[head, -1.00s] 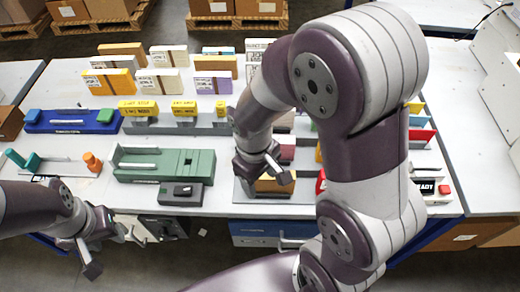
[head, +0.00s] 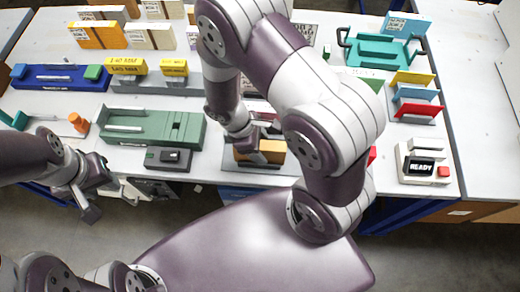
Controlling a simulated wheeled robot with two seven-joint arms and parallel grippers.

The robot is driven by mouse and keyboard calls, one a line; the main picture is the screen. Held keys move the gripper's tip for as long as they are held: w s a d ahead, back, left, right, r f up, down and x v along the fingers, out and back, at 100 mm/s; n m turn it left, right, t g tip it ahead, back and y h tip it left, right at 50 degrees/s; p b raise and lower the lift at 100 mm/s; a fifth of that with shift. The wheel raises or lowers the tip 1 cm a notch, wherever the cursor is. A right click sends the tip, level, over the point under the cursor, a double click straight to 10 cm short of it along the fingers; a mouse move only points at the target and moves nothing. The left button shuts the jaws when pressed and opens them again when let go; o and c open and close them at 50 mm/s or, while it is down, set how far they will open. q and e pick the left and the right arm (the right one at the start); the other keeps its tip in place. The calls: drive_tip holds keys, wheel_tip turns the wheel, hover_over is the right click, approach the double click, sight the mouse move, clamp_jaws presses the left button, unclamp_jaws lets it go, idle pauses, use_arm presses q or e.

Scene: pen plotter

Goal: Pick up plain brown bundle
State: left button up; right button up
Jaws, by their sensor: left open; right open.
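A plain brown bundle (head: 273,153) sits in a grey holder at the front edge of the table, in the middle of the head view. My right gripper (head: 258,148) is over it from above, with its fingers at the bundle and hiding part of it. The jaws are open, and I cannot tell whether they touch it. My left gripper (head: 88,198) is open and empty, low in front of the table's left part.
A green fixture (head: 150,125) and a small dark device (head: 168,157) lie left of the bundle. A READY box (head: 421,166), coloured dividers (head: 416,111) and a teal tray (head: 383,52) stand at the right. My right arm hides much of the table's middle.

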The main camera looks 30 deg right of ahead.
drive_tip(key=shift+f, duration=0.2)
idle(0.5)
drive_tip(key=c, duration=1.1)
